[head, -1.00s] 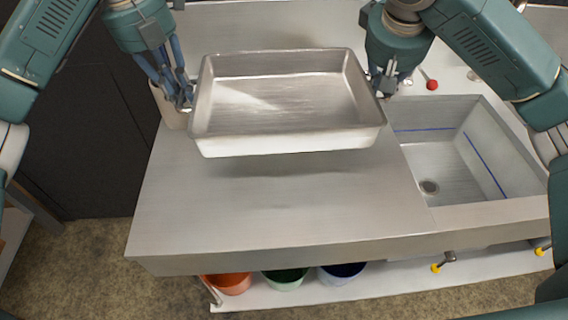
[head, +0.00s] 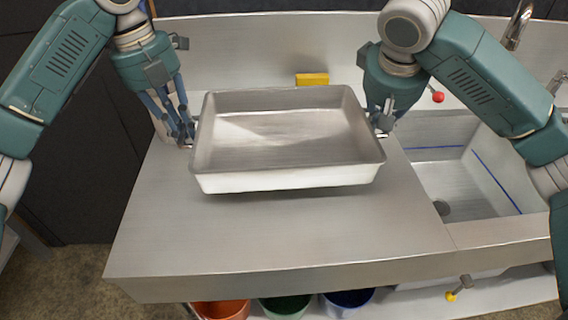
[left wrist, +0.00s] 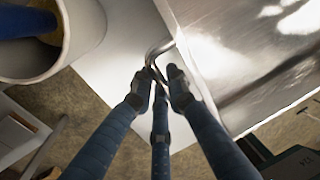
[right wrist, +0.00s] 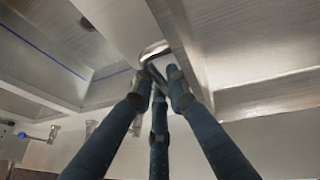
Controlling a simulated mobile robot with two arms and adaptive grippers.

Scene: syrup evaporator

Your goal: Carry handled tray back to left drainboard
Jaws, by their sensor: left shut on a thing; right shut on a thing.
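The handled tray (head: 285,180) is a shallow rectangular metal pan, roughly level and empty, over the left drainboard (head: 260,245). A shadow lies under its front, but I cannot tell whether it touches the surface. My left gripper (head: 188,141) is shut on the tray's left handle; the left wrist view shows its fingers closed around the wire handle (left wrist: 156,55). My right gripper (head: 381,126) is shut on the right handle, which shows in the right wrist view (right wrist: 153,52). The tray wall also shows in the left wrist view (left wrist: 205,75).
The sink basin (head: 450,185) with a drain is right of the drainboard. A yellow block (head: 312,80) sits behind the tray. A red ball-topped lever (head: 437,96) is at the back right. Orange (head: 221,309), green (head: 285,306) and blue (head: 347,301) buckets stand below the counter.

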